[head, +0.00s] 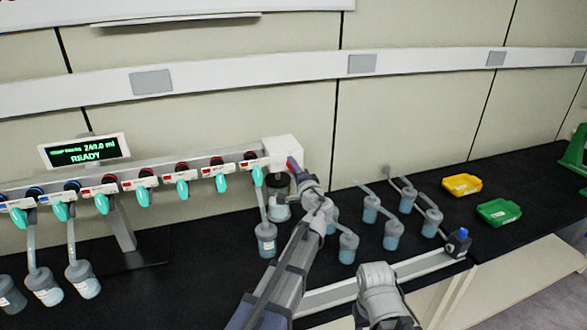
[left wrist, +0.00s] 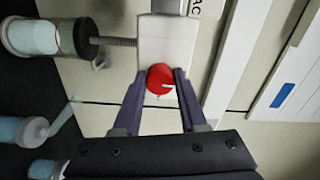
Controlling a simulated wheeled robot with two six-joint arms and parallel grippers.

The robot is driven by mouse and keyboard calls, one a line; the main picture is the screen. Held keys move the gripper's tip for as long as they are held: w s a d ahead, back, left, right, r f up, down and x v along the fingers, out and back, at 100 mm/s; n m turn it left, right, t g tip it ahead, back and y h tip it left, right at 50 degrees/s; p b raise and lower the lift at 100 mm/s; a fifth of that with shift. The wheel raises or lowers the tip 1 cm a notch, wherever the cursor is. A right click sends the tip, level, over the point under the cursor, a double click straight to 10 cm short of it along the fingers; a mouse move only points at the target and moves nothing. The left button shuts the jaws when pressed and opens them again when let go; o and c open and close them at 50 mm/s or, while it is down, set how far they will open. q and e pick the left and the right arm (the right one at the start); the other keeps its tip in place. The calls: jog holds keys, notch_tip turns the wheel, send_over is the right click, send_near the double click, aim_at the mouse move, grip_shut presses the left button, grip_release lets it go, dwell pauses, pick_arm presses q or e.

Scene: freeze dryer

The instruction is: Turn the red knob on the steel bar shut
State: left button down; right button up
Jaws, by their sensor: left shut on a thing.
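The red knob (left wrist: 160,79) sits on the face of a white box (left wrist: 165,42) in the left wrist view. In the head view this white box (head: 282,149) is at the right end of the steel bar (head: 205,161). My left gripper (left wrist: 162,84) has its two purple fingers on either side of the knob and is shut on it. A pale mark shows on the right part of the knob's face. In the head view my left gripper (head: 294,164) is at the box's front, mostly hiding the knob.
Several teal valves, one of them here (head: 221,183), hang along the bar with flasks below. A display (head: 85,151) reads READY. More flasks (head: 393,233) stand on the black bench right of my left arm. Yellow (head: 461,185) and green (head: 498,212) bins are farther right.

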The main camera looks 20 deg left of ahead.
pick_arm(q)
jog(key=shift+f+n, duration=0.1)
jog(key=shift+n, duration=0.2)
jog(key=shift+c, duration=2.2)
grip_release()
jog(key=shift+s, duration=0.1)
jog(key=v, duration=0.7)
jog(key=shift+s+d, duration=0.25)
jog(key=shift+s, duration=0.05)
jog(key=s+d+f+n+g+h, duration=0.15)
jog(key=s+f+n+g, duration=0.5)
jog(key=s+f, duration=0.65)
jog(key=s+d+f+m+g+h, duration=0.1)
jog(key=s+d+f+g+h, duration=0.2)
jog(key=s, duration=0.5)
jog(key=s+d+f+g+h, duration=0.4)
jog(key=s+d+f+g, duration=0.1)
jog(key=s+d, duration=0.3)
jog(key=shift+s+f+m+g, duration=0.35)
jog(key=shift+f, duration=0.3)
